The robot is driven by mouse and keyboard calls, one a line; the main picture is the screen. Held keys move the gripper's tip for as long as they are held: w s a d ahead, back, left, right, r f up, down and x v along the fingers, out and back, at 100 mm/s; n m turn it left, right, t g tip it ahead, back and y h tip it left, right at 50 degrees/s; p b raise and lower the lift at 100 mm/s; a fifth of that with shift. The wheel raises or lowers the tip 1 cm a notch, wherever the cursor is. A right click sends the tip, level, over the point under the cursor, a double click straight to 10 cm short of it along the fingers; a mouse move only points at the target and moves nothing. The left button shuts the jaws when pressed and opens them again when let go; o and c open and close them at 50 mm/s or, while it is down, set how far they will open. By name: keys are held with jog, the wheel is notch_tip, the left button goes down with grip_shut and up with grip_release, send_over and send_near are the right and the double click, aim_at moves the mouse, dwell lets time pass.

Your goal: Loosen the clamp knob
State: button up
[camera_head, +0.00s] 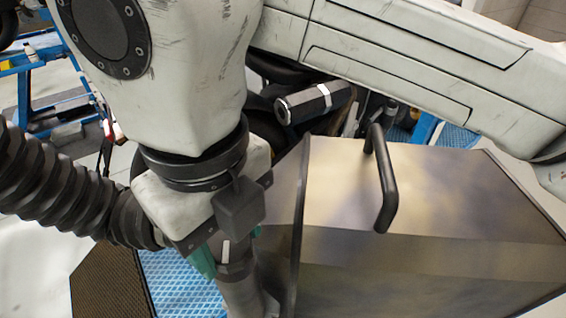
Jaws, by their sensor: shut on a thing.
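My gripper (229,256) is at the lower centre-left, below my white wrist and its dark square block. A teal finger shows on its left, and a sliver of teal shows on its right. The jaws are shut on a dark round piece with a white mark, which looks like the clamp knob (238,268). It sits at the top of a grey metal post (246,297) that runs down out of the picture. The upper part of the knob is hidden by my gripper.
A large metal case (450,215) with a black handle (385,190) stands close on the right. A dark faceted cylinder (305,104) with a white band lies behind. A blue grating (180,285) is below left, and a blue stand (35,85) is far left.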

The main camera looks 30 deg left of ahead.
jog(key=shift+n, duration=0.3)
jog(key=n+b, duration=0.1)
jog(key=n, duration=0.9)
jog(key=shift+b, duration=0.4)
jog(key=n, duration=0.5)
jog(key=shift+r, duration=0.1)
jog(key=n, duration=0.5)
jog(key=shift+n+p, duration=0.35)
jog(key=shift+n, duration=0.05)
jog(key=o, duration=1)
jog(key=shift+o, duration=0.2)
